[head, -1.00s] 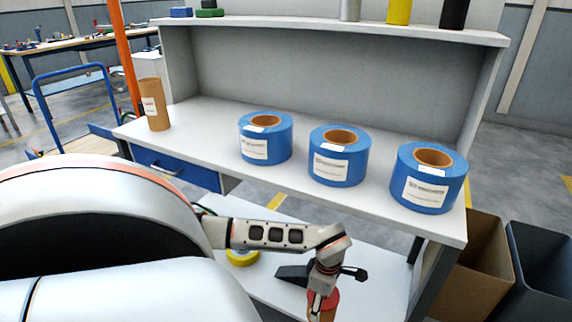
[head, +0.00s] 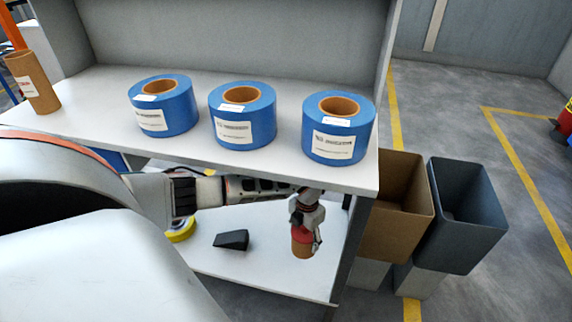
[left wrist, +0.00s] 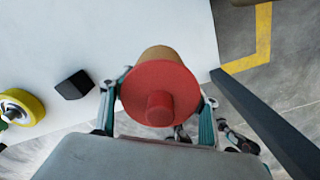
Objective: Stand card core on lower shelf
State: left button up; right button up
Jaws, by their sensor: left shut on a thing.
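My left gripper (head: 306,232) is shut on a brown card core (head: 302,247) with a red top. It holds the core roughly upright over the right part of the white lower shelf (head: 265,270). I cannot tell if the core's base touches the shelf. In the left wrist view the core's red end (left wrist: 158,88) with a round knob faces the camera, with a gripper finger on each side. Another brown tube (head: 36,88) with a label stands at the left of the upper worktop. My right gripper is not in view.
Three blue wrapped coils (head: 242,118) stand on the worktop (head: 90,95) above the shelf. A black wedge (head: 231,240) and a yellow roll (head: 180,230) lie on the lower shelf, left of the core. A brown bin (head: 400,215) and a grey bin (head: 465,215) stand at right.

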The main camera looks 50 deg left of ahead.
pick_arm(q)
jog(key=f+b, duration=0.1)
jog(key=f, duration=0.2)
jog(key=f+b, duration=0.1)
jog(key=f, duration=0.2)
jog(key=f+b, duration=0.1)
jog(key=f, duration=0.3)
jog(key=shift+s, duration=0.25)
jog(key=shift+w+r, duration=0.25)
jog(key=shift+c, duration=0.6)
jog(key=shift+f, duration=0.25)
jog(key=o, duration=1.2)
jog(key=shift+o, duration=0.2)
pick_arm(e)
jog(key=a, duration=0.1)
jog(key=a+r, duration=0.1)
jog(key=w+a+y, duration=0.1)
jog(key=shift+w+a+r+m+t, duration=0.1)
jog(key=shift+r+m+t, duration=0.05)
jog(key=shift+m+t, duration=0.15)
pick_arm(q)
jog(key=shift+r, duration=0.1)
